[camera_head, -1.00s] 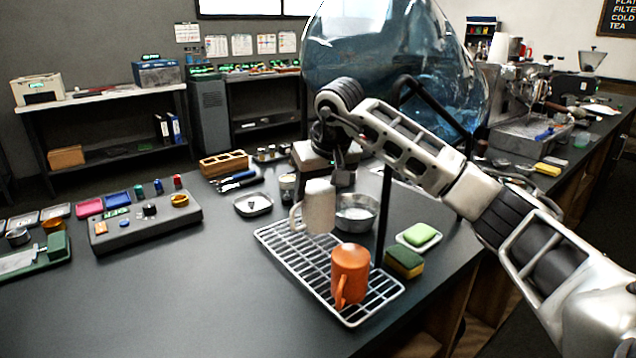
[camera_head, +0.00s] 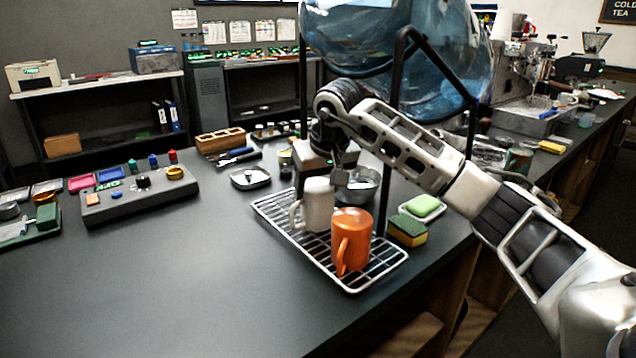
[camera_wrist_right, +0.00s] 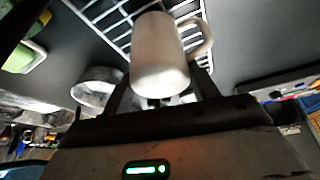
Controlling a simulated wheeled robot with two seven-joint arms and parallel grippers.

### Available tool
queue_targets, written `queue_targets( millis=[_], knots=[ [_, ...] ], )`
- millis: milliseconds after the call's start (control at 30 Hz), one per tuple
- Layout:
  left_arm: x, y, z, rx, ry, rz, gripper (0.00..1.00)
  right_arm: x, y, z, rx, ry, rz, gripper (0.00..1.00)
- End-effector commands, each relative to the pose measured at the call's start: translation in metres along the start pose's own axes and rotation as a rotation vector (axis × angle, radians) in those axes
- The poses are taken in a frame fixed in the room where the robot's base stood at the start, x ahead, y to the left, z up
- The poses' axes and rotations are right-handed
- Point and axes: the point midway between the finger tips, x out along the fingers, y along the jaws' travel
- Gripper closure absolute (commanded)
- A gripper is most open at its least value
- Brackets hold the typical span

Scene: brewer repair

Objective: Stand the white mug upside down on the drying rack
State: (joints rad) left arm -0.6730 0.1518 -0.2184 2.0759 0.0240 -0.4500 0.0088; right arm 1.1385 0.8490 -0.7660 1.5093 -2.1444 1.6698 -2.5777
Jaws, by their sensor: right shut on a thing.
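The white mug (camera_head: 318,205) is at the back part of the wire drying rack (camera_head: 271,221) in the head view, with its handle to the left. Its lower end is at the rack's wires; I cannot tell whether it touches them. No opening shows on its upper end. My right gripper (camera_wrist_right: 163,92) is shut on the white mug, which also shows between the fingers in the right wrist view (camera_wrist_right: 160,50). An orange mug (camera_head: 352,242) stands with its closed end up at the front of the rack, close to the white mug. My left gripper is not in view.
A metal bowl (camera_head: 360,187) stands behind the rack. A sponge (camera_head: 408,231) and a green soap on a dish (camera_head: 423,205) lie to its right. A dark frame post (camera_head: 383,200) rises close by, below a large blue bottle (camera_head: 400,50).

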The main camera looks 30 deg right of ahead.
Motion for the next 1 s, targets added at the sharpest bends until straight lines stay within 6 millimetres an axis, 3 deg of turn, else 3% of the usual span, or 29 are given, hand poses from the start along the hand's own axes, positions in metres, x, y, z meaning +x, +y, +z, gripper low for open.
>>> queue_targets(
  millis=[233,267,333,367,733,867,1000],
  knots=[
    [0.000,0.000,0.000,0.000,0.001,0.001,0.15,0.000,0.000,0.000,0.000,0.001,0.000,0.63],
    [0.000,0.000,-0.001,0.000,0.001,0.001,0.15,0.000,0.000,0.000,0.000,0.001,0.000,0.38],
    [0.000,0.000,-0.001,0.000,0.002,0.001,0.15,0.000,0.000,0.000,0.000,0.001,0.000,0.19],
    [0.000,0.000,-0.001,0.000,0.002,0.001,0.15,0.000,0.000,0.000,0.000,0.001,0.000,0.15],
    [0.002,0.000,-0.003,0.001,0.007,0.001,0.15,-0.006,0.000,0.000,0.000,0.001,0.000,0.15],
    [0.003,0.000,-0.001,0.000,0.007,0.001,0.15,-0.025,0.000,-0.001,-0.002,0.004,0.000,0.15],
    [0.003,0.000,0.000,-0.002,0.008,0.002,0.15,-0.059,0.000,-0.001,-0.001,0.007,0.000,0.15]
  ],
)
